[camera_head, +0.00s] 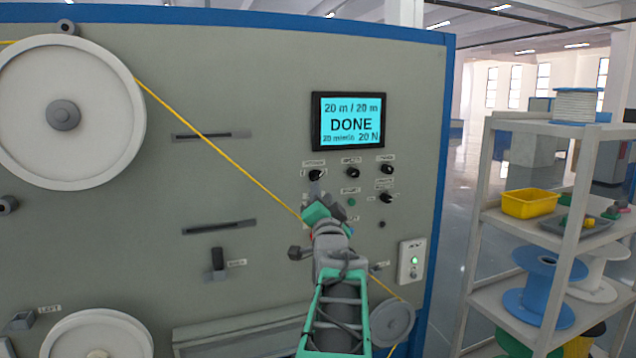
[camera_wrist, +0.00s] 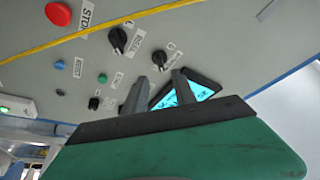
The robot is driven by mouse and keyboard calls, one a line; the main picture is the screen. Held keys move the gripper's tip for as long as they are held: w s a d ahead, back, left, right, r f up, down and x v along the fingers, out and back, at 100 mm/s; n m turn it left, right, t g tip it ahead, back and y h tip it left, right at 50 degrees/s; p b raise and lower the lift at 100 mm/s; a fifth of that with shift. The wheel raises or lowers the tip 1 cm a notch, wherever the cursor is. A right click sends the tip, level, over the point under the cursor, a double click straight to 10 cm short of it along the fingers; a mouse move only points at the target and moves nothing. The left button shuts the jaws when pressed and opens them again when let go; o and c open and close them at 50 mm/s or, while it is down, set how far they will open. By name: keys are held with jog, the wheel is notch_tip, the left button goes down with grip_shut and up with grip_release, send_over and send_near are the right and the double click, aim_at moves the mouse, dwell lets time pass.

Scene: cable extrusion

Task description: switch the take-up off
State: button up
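The grey machine panel (camera_head: 250,90) carries several black knobs below its screen. The upper left knob (camera_head: 316,175) is just above my gripper (camera_head: 317,195). The upper middle knob (camera_head: 352,172), upper right knob (camera_head: 386,169) and lower right knob (camera_head: 386,197) are to its right. Their labels are too small to read, so I cannot tell which is the take-up switch. In the wrist view my gripper (camera_wrist: 160,84) has two grey fingers apart, with nothing seen held. A black knob (camera_wrist: 160,58) shows just beyond the fingertips, and another knob (camera_wrist: 118,38) is at their left.
The screen (camera_head: 350,122) reads DONE, 20 m / 20 m. A yellow cable (camera_head: 235,160) runs from the large reel (camera_head: 105,100) diagonally behind my arm. A red button (camera_wrist: 58,14) labelled STOP is nearby.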

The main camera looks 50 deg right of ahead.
aim_at(317, 179)
jog(key=p+x, duration=0.2)
jog(key=x, duration=0.5)
jog(key=shift+w, duration=0.2)
jog(key=shift+c, duration=0.5)
grip_shut()
